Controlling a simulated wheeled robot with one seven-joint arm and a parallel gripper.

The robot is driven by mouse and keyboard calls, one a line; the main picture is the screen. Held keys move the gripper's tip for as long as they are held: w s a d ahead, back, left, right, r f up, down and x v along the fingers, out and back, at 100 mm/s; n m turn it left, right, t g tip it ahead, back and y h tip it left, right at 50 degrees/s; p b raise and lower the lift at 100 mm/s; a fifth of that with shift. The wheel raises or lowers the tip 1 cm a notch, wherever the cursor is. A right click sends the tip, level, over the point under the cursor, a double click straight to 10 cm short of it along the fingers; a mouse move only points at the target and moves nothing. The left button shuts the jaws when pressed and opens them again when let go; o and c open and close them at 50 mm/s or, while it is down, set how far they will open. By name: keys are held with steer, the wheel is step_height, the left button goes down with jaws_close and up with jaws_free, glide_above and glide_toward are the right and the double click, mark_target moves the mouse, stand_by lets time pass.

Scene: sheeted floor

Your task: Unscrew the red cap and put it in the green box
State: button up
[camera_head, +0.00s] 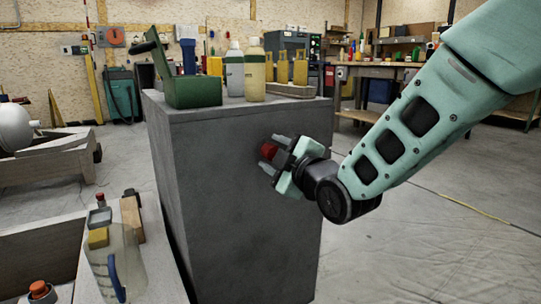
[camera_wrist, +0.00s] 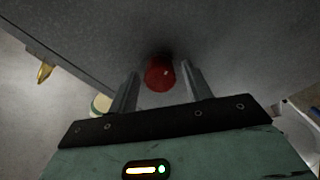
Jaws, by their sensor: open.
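The red cap (camera_head: 268,152) sticks out from the upright side of a grey block (camera_head: 240,215). In the wrist view the red cap (camera_wrist: 159,72) shows between my two fingers, near their tips, with a gap on either side. My gripper (camera_head: 273,155) is open and faces the block's side at the cap. The fingers (camera_wrist: 160,78) do not press on the cap. I cannot tell how deep the cap reaches between them. The green box (camera_head: 194,92) stands on top of the grey block at its left, its lid tilted up; its inside is mostly hidden.
Two bottles (camera_head: 255,72) and a holder with yellow items (camera_head: 283,72) stand beside the green box. A low bench (camera_head: 150,268) with a jug (camera_head: 118,265) is at lower left. Open floor (camera_head: 430,240) lies to the right.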

steer(key=m, duration=0.6)
steer(key=shift+m, duration=0.3)
steer(key=m, duration=0.5)
steer(key=c, duration=1)
steer(key=n+b, duration=0.1)
steer(key=n, duration=0.4)
steer(key=shift+b, duration=0.35)
steer(key=n, duration=0.4)
steer(key=shift+b, duration=0.3)
steer(key=n, duration=1)
